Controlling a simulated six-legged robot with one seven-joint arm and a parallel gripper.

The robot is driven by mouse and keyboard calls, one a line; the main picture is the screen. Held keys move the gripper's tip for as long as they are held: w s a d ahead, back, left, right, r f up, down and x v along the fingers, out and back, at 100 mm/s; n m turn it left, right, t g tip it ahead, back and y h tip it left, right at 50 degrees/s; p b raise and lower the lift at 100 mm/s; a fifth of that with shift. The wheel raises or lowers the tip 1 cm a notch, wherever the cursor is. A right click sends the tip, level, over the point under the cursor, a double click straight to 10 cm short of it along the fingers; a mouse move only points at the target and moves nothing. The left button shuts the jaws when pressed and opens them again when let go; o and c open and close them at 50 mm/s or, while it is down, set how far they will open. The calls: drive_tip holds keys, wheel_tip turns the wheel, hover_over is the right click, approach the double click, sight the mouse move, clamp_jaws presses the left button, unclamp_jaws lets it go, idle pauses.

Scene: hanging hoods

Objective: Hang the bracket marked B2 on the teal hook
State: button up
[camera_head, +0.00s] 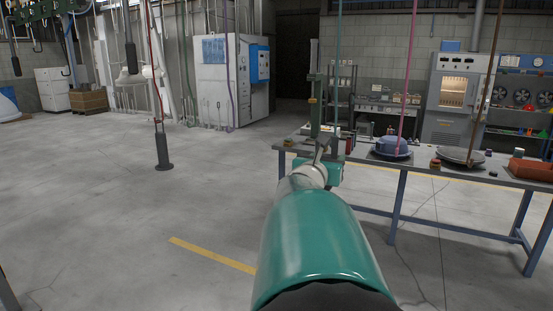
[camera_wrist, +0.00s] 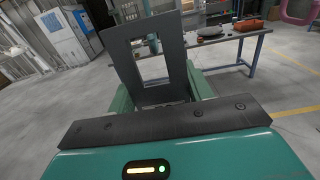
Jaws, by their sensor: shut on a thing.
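In the wrist view a dark grey bracket (camera_wrist: 155,95), a flat plate with a rectangular window, stands tilted between the green fingers of my gripper. My gripper (camera_head: 318,150) is shut on it. I see no B2 mark on the side facing the camera. In the head view a thin upright grey strip above my gripper looks like the bracket (camera_head: 314,58) seen edge-on. A teal cord (camera_head: 338,60) hangs just right of it.
A workbench (camera_head: 465,175) stands ahead and right, with a blue hood (camera_head: 393,147) under a pink cord, a grey dish (camera_head: 460,156) under a brown cord, and a red tray (camera_head: 530,169). A red cord holds a dark cylinder (camera_head: 162,150) at left.

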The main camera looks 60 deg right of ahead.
idle(0.4)
drive_tip(key=shift+w+d, duration=0.2)
drive_tip(key=shift+d, duration=0.9)
drive_tip(key=shift+d, duration=0.15)
drive_tip(key=shift+w+d, duration=0.2)
drive_tip(key=shift+d, duration=1.15)
drive_tip(key=shift+f, duration=1.3)
drive_tip(key=o, duration=1.4)
drive_tip(key=shift+a, duration=0.1)
